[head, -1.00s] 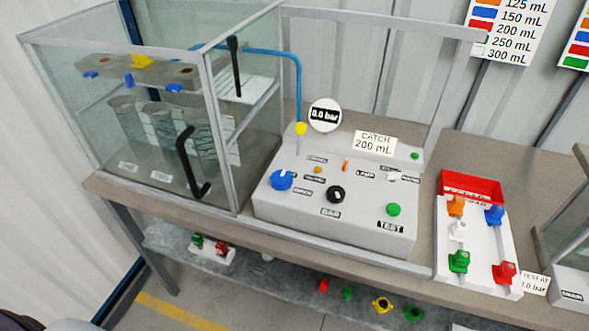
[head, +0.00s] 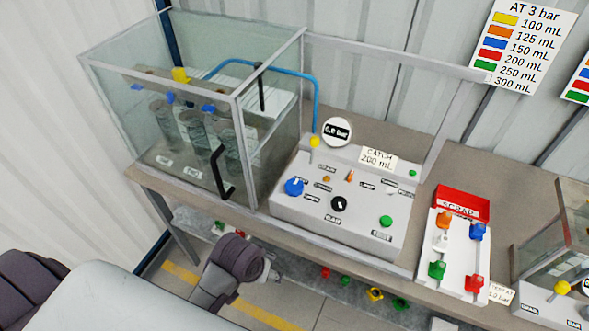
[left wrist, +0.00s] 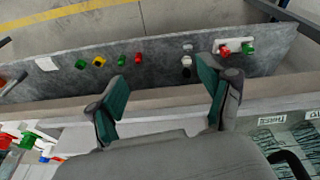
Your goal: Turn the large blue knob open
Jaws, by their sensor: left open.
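The large blue knob (head: 294,187) sits at the left of the grey control panel (head: 290,222) in the head view. A black knob (head: 339,204) and a green button (head: 386,221) are to its right. My left gripper (head: 271,268) is low in front of the bench, below the panel's front edge and well apart from the blue knob. It is small and partly hidden by its own wrist in the head view. In the left wrist view my left gripper (left wrist: 162,88) is open, with nothing between its fingers. The blue knob is not visible there. My right gripper is not in view.
A glass enclosure (head: 222,150) with a black handle (head: 219,172) stands left of the panel. To the right are a red scrap bin (head: 462,203) and a white rack (head: 446,262) of coloured valves. The lower shelf (left wrist: 160,72) holds several small coloured parts.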

